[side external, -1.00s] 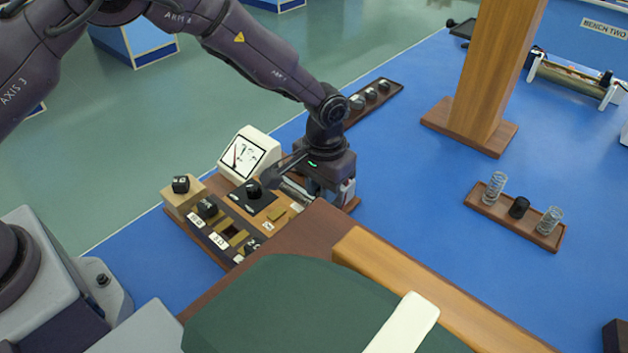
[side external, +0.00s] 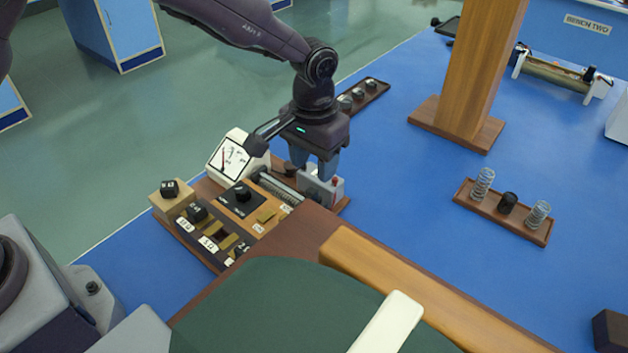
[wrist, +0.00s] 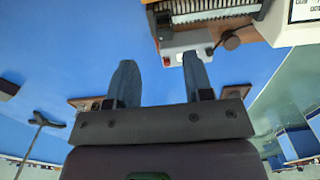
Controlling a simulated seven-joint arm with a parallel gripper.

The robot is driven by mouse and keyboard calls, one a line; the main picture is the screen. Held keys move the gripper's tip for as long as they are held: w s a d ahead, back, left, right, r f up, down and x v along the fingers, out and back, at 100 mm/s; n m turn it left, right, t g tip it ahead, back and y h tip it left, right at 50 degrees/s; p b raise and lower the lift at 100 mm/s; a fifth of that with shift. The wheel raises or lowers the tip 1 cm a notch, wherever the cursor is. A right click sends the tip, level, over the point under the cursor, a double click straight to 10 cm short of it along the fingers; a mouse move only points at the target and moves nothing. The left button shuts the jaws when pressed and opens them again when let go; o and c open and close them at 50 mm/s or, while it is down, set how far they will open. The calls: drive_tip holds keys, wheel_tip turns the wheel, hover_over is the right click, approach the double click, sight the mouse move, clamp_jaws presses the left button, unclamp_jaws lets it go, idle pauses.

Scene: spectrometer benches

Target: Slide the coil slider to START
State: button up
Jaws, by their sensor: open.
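The ribbed coil (side external: 281,190) lies along the back of the wooden instrument panel, and in the wrist view the coil (wrist: 212,11) runs across the top edge. A grey block with a red button (side external: 335,187) stands at its right end. It also shows in the wrist view (wrist: 182,46). A dark round knob (wrist: 231,41) sits beside the block; I cannot tell whether it is the coil slider. My gripper (side external: 316,170) points down, open and empty, above the block. Its two fingers (wrist: 160,68) are apart. No START mark is readable.
A meter (side external: 232,158) and a black dial (side external: 242,194) stand left of the coil. A wooden post (side external: 468,80) and a tray of springs (side external: 506,211) are to the right. A tray (side external: 361,97) lies behind. The blue bench between is clear.

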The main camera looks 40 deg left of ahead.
sight(314, 192)
wheel_tip(314, 192, up, 6)
idle(0.5)
drive_tip(key=s+a+r+t, duration=0.2)
drive_tip(key=s+a+r, duration=0.3)
drive_tip(key=s, duration=0.3)
drive_tip(key=s+a+r+t, duration=0.1)
drive_tip(key=s+a+r, duration=0.4)
drive_tip(key=s, duration=0.4)
drive_tip(key=s+a+r+t, duration=0.2)
drive_tip(key=s+a+r, duration=0.3)
drive_tip(key=s, duration=0.3)
drive_tip(key=shift+s+a+r+t, duration=0.15)
drive_tip(key=shift+s+a+t, duration=0.2)
drive_tip(key=shift+a, duration=0.4)
drive_tip(key=shift+o, duration=0.4)
idle(1.3)
